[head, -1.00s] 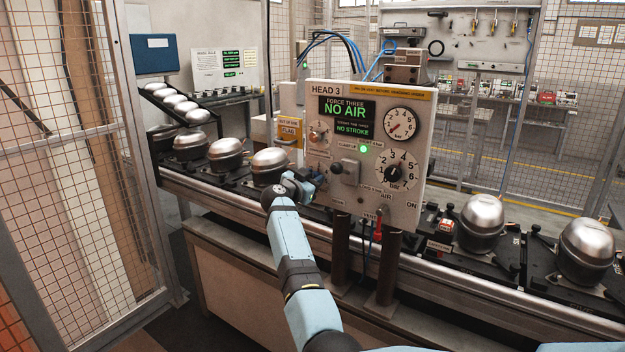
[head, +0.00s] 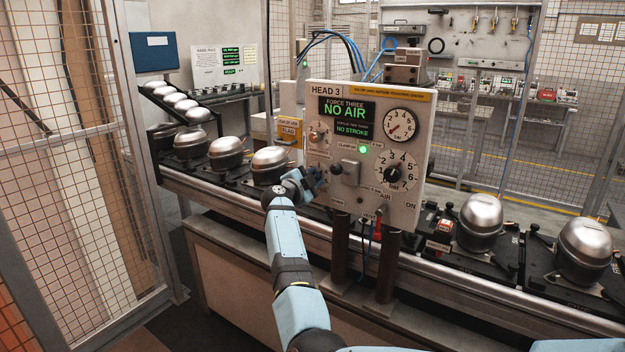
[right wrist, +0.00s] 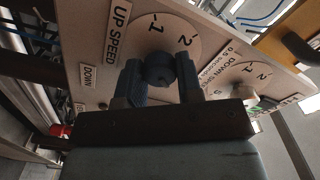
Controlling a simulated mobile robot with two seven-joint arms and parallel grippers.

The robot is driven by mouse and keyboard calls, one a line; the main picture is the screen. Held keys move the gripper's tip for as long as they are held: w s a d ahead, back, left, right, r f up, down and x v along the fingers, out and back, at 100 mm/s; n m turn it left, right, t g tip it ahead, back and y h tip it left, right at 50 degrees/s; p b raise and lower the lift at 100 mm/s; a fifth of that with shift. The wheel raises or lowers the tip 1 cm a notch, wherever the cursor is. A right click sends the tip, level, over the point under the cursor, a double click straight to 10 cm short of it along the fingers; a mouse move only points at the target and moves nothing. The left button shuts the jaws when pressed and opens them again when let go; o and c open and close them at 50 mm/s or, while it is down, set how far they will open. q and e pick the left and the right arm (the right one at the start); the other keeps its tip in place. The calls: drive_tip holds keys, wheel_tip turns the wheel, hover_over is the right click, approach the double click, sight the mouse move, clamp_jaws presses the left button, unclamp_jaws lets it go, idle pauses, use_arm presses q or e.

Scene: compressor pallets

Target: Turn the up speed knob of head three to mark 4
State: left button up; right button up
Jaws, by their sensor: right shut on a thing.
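The head three panel (head: 322,90) stands at the middle of the head view. My right gripper (head: 314,180) is at its lower left edge. In the right wrist view my right gripper (right wrist: 158,82) is shut on the dark up speed knob (right wrist: 158,66), one finger on each side. The knob sits on a pale round dial (right wrist: 170,30) where marks 1 and 2 show, beside the label UP SPEED. The fingers and palm hide the rest of the dial, and I cannot make out the knob's pointer. My left gripper is not in view.
The down speed dial (right wrist: 256,72) with a pale knob sits close to the right in the wrist view. A pressure dial with a black knob (head: 396,172) is on the panel's front. Compressors (head: 270,160) line the conveyor on both sides. A mesh fence (head: 70,150) stands at left.

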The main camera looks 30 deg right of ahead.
drive_tip(key=m+b, duration=0.1)
drive_tip(key=m, duration=0.3)
drive_tip(key=shift+r, duration=0.1)
idle(0.7)
drive_tip(key=o, duration=0.9)
drive_tip(key=shift+a, duration=0.1)
